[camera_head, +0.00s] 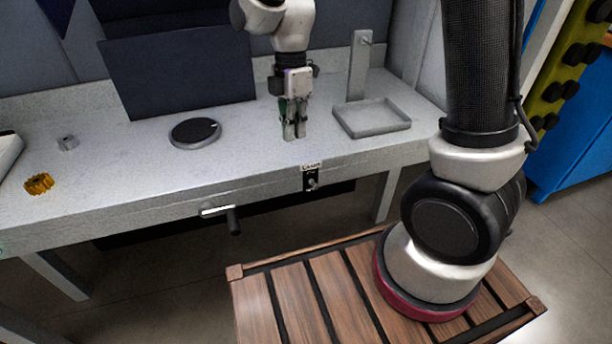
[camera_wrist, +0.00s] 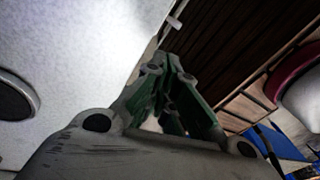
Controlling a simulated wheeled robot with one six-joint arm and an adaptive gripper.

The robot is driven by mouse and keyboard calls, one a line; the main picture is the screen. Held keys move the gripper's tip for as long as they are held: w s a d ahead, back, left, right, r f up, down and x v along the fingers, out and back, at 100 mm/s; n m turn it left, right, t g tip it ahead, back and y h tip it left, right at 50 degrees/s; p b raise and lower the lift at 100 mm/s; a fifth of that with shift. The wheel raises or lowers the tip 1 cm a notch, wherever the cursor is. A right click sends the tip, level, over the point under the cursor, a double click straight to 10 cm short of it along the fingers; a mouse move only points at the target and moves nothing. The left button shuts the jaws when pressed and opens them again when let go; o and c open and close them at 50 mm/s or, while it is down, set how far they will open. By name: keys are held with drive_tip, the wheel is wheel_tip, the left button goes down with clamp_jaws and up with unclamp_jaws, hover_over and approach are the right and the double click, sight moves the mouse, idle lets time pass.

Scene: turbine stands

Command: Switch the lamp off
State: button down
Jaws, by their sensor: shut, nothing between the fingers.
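A small black switch box (camera_head: 311,180) with a light lever and a "LAMP" label (camera_head: 311,166) is on the front edge of the grey table. My gripper (camera_head: 294,134) points down above the tabletop, a little behind and left of the switch. Its fingers are together and hold nothing. In the wrist view the green-lined fingers (camera_wrist: 170,85) lie across the table's front edge, and a small pale piece (camera_wrist: 175,24), perhaps the switch lever, shows beyond them. The lamp itself cannot be made out; a bright glow lies on the tabletop in the wrist view.
A round black-topped disc (camera_head: 195,132), a yellow gear-like part (camera_head: 39,184) and a small grey block (camera_head: 68,143) are on the table (camera_head: 120,175). A grey tray (camera_head: 372,118) with an upright post stands right of my gripper. A drawer-like handle (camera_head: 217,210) juts below the front edge.

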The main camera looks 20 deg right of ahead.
hover_over(304, 174)
drive_tip(key=s+a, duration=0.2)
drive_tip(key=a, duration=0.1)
wheel_tip(304, 174, down, 9)
drive_tip(key=shift+w+d+f, duration=0.15)
drive_tip(key=d+f, duration=0.1)
drive_tip(key=s+f, duration=0.1)
drive_tip(key=shift+d+f, duration=0.35)
drive_tip(key=shift+d, duration=0.05)
drive_tip(key=shift+s+d+f, duration=0.2)
drive_tip(key=shift+f, duration=0.15)
